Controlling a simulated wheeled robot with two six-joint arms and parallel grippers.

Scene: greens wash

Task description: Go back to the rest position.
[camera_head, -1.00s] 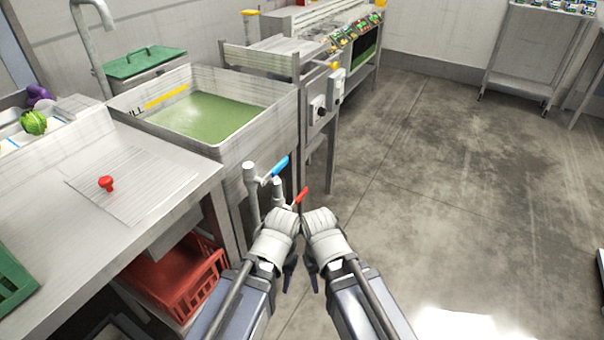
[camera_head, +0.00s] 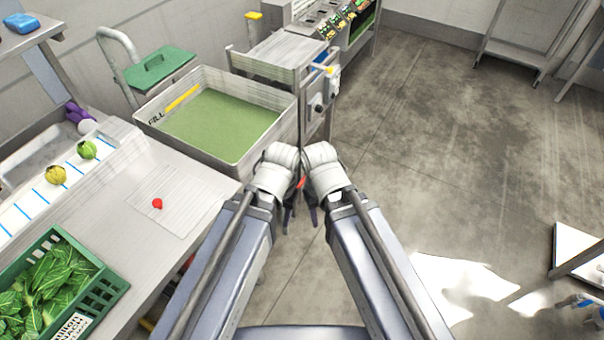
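My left gripper (camera_head: 289,215) and my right gripper (camera_head: 313,214) are side by side near the middle of the camera_head view, pointing down in front of the basin. Their fingers are small, dark and partly hidden by the wrists, so I cannot tell whether they are open or shut. I see nothing held in either one. The basin (camera_head: 247,167) of green water, with a yellow FILL mark on its inner wall, stands just beyond the wrists. A small piece of a red handle (camera_head: 301,183) shows between the two wrists.
The floor (camera_head: 440,150) on the right is open.

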